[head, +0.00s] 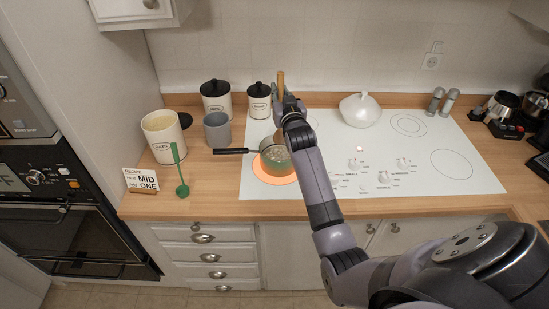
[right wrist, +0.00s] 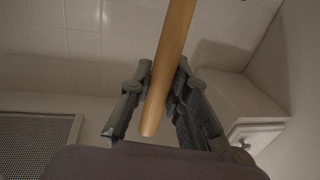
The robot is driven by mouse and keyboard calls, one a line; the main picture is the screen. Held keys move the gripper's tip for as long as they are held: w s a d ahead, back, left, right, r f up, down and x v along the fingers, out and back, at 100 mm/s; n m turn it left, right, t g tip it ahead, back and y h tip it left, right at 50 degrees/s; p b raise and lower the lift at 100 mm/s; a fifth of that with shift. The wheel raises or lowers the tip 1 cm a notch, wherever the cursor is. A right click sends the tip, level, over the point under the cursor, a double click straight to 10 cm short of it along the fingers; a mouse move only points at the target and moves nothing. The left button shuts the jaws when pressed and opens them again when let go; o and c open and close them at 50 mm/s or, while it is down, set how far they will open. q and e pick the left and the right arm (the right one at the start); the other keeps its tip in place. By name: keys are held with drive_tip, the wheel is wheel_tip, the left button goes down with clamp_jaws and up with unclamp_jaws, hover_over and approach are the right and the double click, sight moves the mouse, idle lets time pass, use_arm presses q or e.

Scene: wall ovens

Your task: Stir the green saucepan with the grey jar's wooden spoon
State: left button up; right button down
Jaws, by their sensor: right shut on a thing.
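The green saucepan (head: 277,165) stands on a glowing orange burner, its black handle pointing left and pale contents inside. My right gripper (head: 284,104) is above and behind the pan. It is shut on the wooden spoon (head: 281,83), whose handle sticks up above the fingers. In the right wrist view the spoon's handle (right wrist: 168,65) runs between the two fingers, slightly tilted. The grey jar (head: 217,130) stands left of the pan and looks empty. My left gripper is not in view.
A cream canister (head: 160,137), a green ladle (head: 181,175) and a recipe card (head: 141,180) are at the left. Two black-lidded canisters (head: 215,98) (head: 259,101) stand behind. A white lidded pot (head: 359,110) sits at the back; the cooktop's right side (head: 440,135) is clear.

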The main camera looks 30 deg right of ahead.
sight(281, 79)
idle(0.3)
drive_tip(key=shift+r+p, duration=0.55)
drive_tip(key=shift+r, duration=1.95)
